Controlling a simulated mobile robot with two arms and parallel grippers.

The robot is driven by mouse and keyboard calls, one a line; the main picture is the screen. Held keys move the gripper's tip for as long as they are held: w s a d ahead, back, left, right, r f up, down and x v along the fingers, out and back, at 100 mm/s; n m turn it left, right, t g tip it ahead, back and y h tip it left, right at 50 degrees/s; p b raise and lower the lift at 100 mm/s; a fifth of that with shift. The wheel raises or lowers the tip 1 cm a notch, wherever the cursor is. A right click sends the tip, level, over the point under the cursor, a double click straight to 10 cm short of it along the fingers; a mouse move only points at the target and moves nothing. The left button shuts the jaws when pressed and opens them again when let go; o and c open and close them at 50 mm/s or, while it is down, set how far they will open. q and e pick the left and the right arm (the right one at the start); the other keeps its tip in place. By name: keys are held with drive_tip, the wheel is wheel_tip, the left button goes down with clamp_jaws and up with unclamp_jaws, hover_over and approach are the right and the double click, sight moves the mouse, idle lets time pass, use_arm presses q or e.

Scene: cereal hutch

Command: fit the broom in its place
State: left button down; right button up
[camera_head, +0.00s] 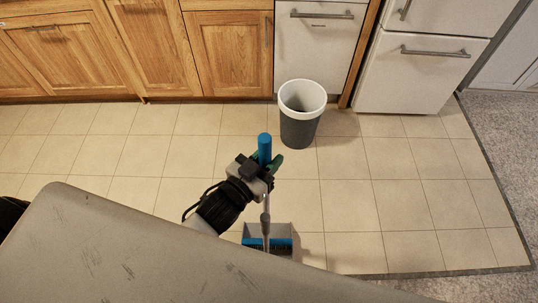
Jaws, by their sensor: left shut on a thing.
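The broom has a blue handle end (265,147) and a thin grey shaft that runs down to a blue head with dark bristles (280,243). My left gripper (265,172) is shut on the upper part of the broom, just below the blue end. A grey dustpan (281,229) shows at the lower end of the shaft, around or beside the broom head. I cannot tell whether the head is seated in it. A grey surface in the foreground hides part of the lower end. My right gripper is not in view.
A grey bin with a white rim (302,96) stands on the tiled floor behind the broom. Wooden cabinets (232,50), a white dishwasher (318,45) and a white fridge (410,75) line the back. The tiles to the right (400,195) are clear.

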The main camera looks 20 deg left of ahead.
use_arm(q)
drive_tip(key=shift+f+b, duration=0.75)
drive_tip(key=shift+f, duration=0.5)
drive_tip(key=shift+d+f+b, duration=0.3)
drive_tip(key=shift+f+b, duration=0.1)
drive_tip(key=shift+f, duration=0.25)
drive_tip(key=shift+s+d+f, duration=0.1)
drive_tip(key=shift+f, duration=0.05)
drive_tip(key=shift+f+p, duration=0.1)
drive_tip(key=shift+p, duration=0.2)
drive_tip(key=shift+w+a, duration=0.2)
drive_tip(key=shift+w+a+r+p, duration=0.15)
drive_tip(key=shift+a+r+p, duration=0.1)
drive_tip(key=shift+p, duration=0.05)
